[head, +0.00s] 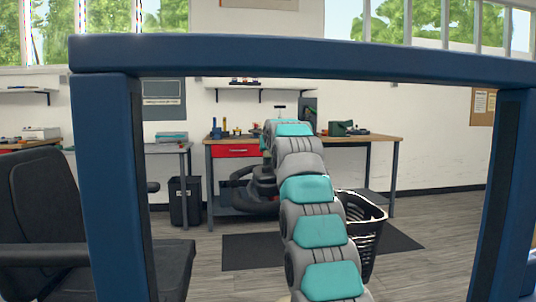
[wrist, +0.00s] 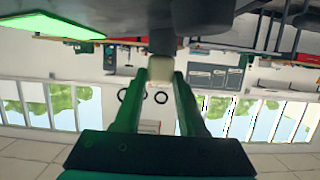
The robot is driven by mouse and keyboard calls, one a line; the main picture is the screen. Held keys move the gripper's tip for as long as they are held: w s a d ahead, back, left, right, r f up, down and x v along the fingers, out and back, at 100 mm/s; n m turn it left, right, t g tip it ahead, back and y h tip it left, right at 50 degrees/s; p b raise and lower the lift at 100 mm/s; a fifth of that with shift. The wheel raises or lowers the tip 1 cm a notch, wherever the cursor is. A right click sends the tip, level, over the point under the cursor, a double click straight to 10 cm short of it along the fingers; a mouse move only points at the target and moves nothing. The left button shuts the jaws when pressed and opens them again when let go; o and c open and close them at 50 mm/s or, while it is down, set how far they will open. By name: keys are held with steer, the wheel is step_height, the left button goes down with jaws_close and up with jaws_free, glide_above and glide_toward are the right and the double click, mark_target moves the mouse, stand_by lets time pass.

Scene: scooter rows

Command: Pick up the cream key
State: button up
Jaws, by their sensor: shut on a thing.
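In the wrist view a small cream block, which looks like the cream key (wrist: 160,66), sits between the green fingertips of my gripper (wrist: 160,75). The fingers are closed against it from both sides. A dark post (wrist: 162,41) meets its far end in the picture; I cannot tell whether the two touch or are joined. In the head view my grey and turquoise arm reaches forward to the workbench area. The gripper and the key cannot be made out there, hidden behind the arm.
A workbench (head: 375,138) with a red drawer (head: 236,151) stands ahead. A black basket (head: 371,235) and a dark machine (head: 252,195) flank my arm. A black bin (head: 185,201) is left, and a black chair (head: 45,205) is nearer. Floor at right is clear.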

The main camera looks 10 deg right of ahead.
jaws_close()
steer(key=shift+r, duration=0.15)
